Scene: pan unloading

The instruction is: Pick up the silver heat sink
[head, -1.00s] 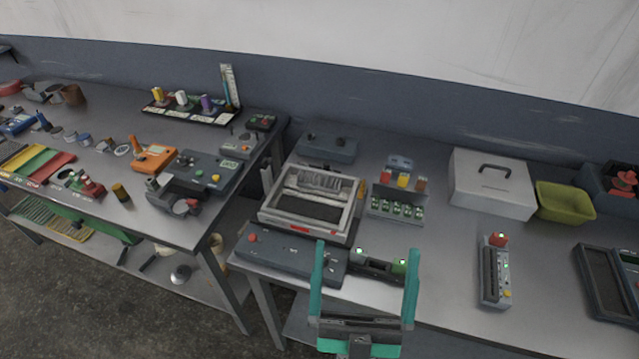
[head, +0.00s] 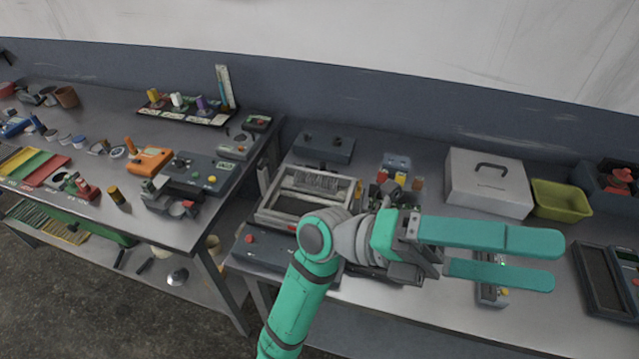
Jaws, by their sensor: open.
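My gripper (head: 553,260) is open and empty, with its two long green fingers pointing right over the right-hand bench. A grey ribbed piece (head: 318,181), which looks like the silver heat sink, lies at the back of a light grey rectangular frame (head: 268,214); I cannot be sure it is the heat sink. The gripper is well to the right of it, apart from it. My arm covers the front right part of the frame. A slim device (head: 488,294) on the bench is partly hidden below the fingers.
A white box with a dark handle (head: 488,182) and a green-yellow bin (head: 560,200) stand at the back right. A dark tray (head: 607,285) lies at the right edge. The left bench (head: 85,165) holds many small parts. A gap separates the benches.

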